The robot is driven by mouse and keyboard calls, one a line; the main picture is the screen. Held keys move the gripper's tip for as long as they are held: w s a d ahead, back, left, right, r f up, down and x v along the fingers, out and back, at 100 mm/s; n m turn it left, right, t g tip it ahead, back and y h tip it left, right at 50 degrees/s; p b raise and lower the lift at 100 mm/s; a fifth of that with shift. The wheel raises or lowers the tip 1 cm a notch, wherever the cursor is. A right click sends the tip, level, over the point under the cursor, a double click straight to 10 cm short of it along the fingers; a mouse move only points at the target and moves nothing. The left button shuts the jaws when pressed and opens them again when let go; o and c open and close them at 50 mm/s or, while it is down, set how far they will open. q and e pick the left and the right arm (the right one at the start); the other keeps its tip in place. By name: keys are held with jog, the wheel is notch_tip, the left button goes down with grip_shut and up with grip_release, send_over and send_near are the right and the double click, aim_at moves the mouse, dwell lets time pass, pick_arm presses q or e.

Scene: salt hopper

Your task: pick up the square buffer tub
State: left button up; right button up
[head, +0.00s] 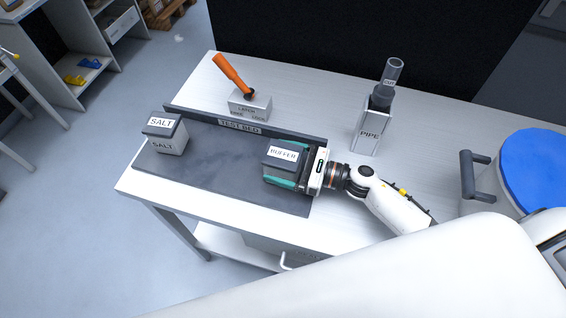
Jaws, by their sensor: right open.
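The square buffer tub (284,153) is a grey box with a dark lid and a white BUFFER label. It stands upright at the right end of the dark test bed mat (215,165). My right gripper (280,168) reaches in from the right and is open, with its jaws around the tub. I cannot tell whether the fingers touch the tub. My left gripper is not in view.
A similar SALT tub (166,135) stands at the mat's left end. Behind the TEST BED rail (240,127) is a block with an orange lever (232,75). A blue-topped drum (536,165) is at right. The mat's middle is clear.

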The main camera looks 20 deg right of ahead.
jog(key=c, duration=1.3)
